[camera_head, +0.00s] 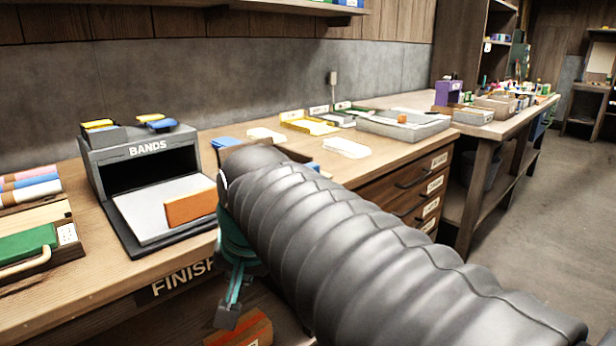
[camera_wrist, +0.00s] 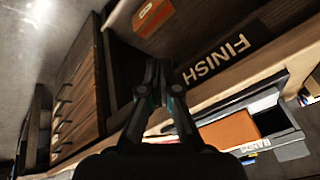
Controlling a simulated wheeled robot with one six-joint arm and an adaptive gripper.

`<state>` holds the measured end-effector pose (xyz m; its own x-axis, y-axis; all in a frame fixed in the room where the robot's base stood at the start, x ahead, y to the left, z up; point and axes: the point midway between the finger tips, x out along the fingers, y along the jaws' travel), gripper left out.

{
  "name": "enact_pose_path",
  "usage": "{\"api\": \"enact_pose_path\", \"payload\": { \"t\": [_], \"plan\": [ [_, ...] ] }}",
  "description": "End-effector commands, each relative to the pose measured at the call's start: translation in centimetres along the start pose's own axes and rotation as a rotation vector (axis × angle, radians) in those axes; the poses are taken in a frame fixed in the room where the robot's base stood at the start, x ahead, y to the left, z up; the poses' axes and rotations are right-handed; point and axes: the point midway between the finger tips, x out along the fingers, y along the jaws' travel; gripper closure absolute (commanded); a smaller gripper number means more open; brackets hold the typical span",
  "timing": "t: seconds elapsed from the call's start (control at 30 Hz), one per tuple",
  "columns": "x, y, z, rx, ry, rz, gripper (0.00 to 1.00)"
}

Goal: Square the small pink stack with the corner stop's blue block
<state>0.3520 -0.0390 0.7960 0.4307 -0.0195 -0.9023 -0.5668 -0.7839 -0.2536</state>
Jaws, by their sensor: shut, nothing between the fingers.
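I cannot make out a small pink stack for certain in either view. A blue piece (camera_head: 227,142) shows on the bench just behind my arm, and a second bit of blue (camera_head: 313,167) shows past the arm; I cannot tell which belongs to the corner stop, as my arm hides the bench between them. My gripper (camera_head: 229,312) hangs in front of the bench's front edge, below the top. In the wrist view my gripper (camera_wrist: 156,72) is shut and empty, with the bench front beyond it.
The grey BANDS box (camera_head: 147,152) stands left, with an orange block (camera_head: 190,207) on its pale ramp. Pink, orange and blue rolls (camera_head: 30,188) and a green-topped block (camera_head: 28,243) lie far left. A white pad (camera_head: 345,147) and a grey tray (camera_head: 400,127) lie right of my arm.

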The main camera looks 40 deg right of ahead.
Motion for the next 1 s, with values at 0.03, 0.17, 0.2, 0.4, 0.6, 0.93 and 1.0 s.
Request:
{"api": "enact_pose_path", "payload": {
  "t": [0.03,0.17,0.2,0.4,0.6,0.93,1.0],
  "plan": [
    [-0.4,0.0,-2.5,0.154,-0.004,0.010,1.00],
    [-2.3,0.3,-8.2,0.570,-0.018,0.029,1.00],
    [-2.9,0.6,-10.0,0.696,-0.021,0.035,1.00],
    [-5.2,3.4,-18.2,1.318,-0.032,0.059,1.00],
    [-7.1,8.1,-24.7,1.887,-0.035,0.080,1.00],
    [-8.8,13.4,-28.7,2.372,-0.035,0.098,1.00],
    [-8.9,13.6,-28.9,2.395,-0.035,0.099,1.00]
  ]
}}
